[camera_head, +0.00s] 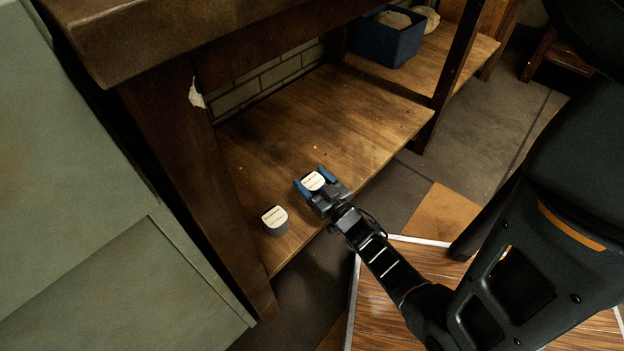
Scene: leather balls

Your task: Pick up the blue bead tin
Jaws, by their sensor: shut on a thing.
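My gripper (313,180) is over the wooden shelf, with its blue fingers on either side of a small tin (315,182). It is shut on this tin. The tin has a white labelled top; its sides are mostly hidden by the fingers, so I cannot tell its body colour. I cannot tell whether it touches the shelf or is just above it. A second tin (274,220), with a white labelled top and a dark grey side, stands to the left, near the shelf's front edge, apart from my gripper.
The wooden shelf (350,120) is bare behind my gripper. Its dark post (200,170) rises at the left and another (445,85) at the right. A blue bin (388,43) stands on the shelf at the back. A grey-green cabinet (90,200) is at far left.

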